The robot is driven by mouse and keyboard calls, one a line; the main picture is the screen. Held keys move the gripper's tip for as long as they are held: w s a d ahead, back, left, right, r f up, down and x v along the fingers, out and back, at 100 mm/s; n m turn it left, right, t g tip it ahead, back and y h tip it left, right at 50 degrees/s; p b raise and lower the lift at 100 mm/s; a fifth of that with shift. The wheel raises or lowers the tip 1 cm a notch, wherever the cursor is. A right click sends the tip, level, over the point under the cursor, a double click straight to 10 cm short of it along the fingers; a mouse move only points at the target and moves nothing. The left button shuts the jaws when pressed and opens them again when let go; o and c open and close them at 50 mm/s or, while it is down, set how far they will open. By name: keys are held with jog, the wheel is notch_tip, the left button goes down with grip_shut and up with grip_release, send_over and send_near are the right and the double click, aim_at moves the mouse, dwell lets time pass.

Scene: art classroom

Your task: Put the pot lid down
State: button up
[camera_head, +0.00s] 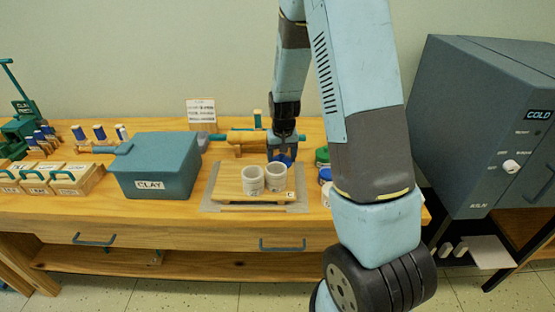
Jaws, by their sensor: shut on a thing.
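My gripper (284,148) hangs pointing down over the back right of the wooden board (227,187), behind two pale pots. It is shut on a small blue thing (283,159), likely the pot lid; its shape is mostly hidden by the fingers. The left pot (252,181) and the right pot (276,177) stand upright and close together on the board. The held thing is just behind and above the right pot. I cannot tell whether it touches anything below.
A teal clay box (155,166) stands left of the board. A wooden roller (242,138) lies behind. Jars with green (322,155) and blue (325,174) lids stand to the right, partly behind my arm. A grey kiln (480,120) stands at the far right.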

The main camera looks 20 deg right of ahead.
jog(key=shift+f, duration=0.45)
jog(key=shift+f, duration=0.1)
jog(key=o, duration=1)
notch_tip(320, 180, up, 13)
jog(key=s, duration=0.2)
jog(key=s+r+t, duration=0.2)
jog(key=s+r, duration=1)
jog(key=r, duration=0.2)
jog(key=s+r, duration=0.2)
jog(key=s, duration=0.2)
jog(key=s+a+r+t, duration=0.1)
jog(key=s+r, duration=0.1)
jog(key=s, duration=0.3)
jog(key=s+r+n+t, duration=0.1)
jog(key=s, duration=0.4)
jog(key=shift+s+a+r, duration=0.2)
jog(key=shift+r, duration=0.2)
